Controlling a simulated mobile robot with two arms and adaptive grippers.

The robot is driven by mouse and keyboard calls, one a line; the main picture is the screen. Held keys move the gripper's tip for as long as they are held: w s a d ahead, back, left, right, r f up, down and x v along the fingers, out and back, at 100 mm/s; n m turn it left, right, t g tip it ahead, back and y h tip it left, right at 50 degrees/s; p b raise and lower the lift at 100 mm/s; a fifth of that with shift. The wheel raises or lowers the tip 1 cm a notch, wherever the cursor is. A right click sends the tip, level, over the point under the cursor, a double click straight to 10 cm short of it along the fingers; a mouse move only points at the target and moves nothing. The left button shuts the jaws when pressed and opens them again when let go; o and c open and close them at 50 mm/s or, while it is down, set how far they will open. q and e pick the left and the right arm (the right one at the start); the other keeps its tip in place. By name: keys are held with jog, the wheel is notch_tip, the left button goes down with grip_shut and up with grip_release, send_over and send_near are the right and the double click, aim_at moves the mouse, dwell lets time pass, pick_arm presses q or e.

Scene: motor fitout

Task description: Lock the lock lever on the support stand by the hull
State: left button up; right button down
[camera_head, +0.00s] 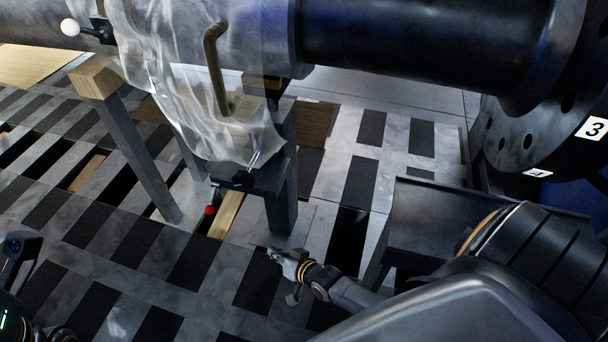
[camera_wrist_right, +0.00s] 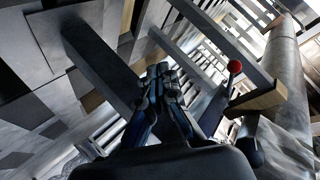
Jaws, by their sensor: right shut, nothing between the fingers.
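The support stand (camera_head: 281,205) has grey legs and stands under the large dark cylindrical hull (camera_head: 390,40). Its lock lever has a red ball knob (camera_head: 210,210), hanging below the stand's crossbar at the left. In the right wrist view the red knob (camera_wrist_right: 235,66) is right of the fingers. My right gripper (camera_head: 274,254) is low by the foot of the stand's front leg, to the right of and below the knob. Its fingers (camera_wrist_right: 163,72) are together and empty, apart from the lever. Part of my left arm shows at the lower left edge; its fingers cannot be made out.
Translucent plastic sheeting (camera_head: 185,95) drapes over the hull and stand, with a bent brown handle (camera_head: 213,60) in front. A white ball knob (camera_head: 70,27) is at the upper left. A dark box-like bench (camera_head: 440,215) stands right of my gripper. The floor has dark slots.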

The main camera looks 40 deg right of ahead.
jog(key=s+d+f+n+g+h+p, duration=0.1)
jog(key=s+f+g+p, duration=0.3)
jog(key=s, duration=0.7)
jog(key=shift+s+d+f+n+p, duration=0.45)
jog(key=shift+n+p, duration=0.35)
jog(key=shift+p, duration=0.35)
jog(key=shift+w, duration=0.1)
